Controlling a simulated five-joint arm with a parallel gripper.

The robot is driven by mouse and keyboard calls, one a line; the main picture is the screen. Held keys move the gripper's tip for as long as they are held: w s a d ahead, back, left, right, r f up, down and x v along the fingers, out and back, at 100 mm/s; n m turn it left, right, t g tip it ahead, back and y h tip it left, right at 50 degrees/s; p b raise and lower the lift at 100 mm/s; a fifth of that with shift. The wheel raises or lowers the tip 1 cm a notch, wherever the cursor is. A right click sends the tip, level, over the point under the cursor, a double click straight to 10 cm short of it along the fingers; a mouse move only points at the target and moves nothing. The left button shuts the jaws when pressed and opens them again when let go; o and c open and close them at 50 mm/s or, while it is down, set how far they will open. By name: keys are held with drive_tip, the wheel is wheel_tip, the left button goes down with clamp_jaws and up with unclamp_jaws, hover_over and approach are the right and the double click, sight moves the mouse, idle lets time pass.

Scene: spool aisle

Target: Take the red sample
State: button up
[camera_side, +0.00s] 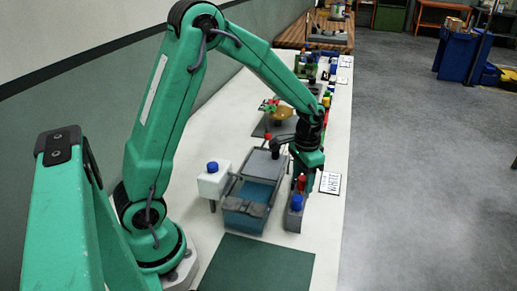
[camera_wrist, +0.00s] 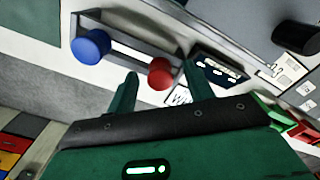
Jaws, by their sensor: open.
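The red sample (camera_wrist: 160,74) is a round red cap in the wrist view, beside a blue cap (camera_wrist: 90,47), both in a narrow grey rack (camera_wrist: 128,38). In the side view the red sample (camera_side: 301,184) stands behind the blue cap (camera_side: 297,202) in the rack (camera_side: 293,222). My gripper (camera_wrist: 161,69) is open, with one finger on each side of the red cap in the wrist view. I cannot tell whether the fingers touch it. In the side view my gripper (camera_side: 308,176) is down at the rack, its fingers partly hidden.
A grey-and-blue bin (camera_side: 245,217) stands left of the rack, with a white box (camera_side: 213,181) with a blue knob beyond it. A white label card (camera_side: 330,183) lies to the right near the table edge. A green mat (camera_side: 258,264) in front is clear.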

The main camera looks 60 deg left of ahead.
idle(0.4)
drive_tip(key=c, duration=1.1)
drive_tip(key=shift+o, duration=0.2)
drive_tip(key=shift+r, duration=0.45)
wheel_tip(320, 180, up, 3)
drive_tip(key=shift+r, duration=0.1)
drive_tip(key=s+d+r, duration=0.5)
drive_tip(key=d+r, duration=0.2)
drive_tip(key=d, duration=0.3)
drive_tip(key=shift+d, duration=0.25)
drive_tip(key=shift+s, duration=0.1)
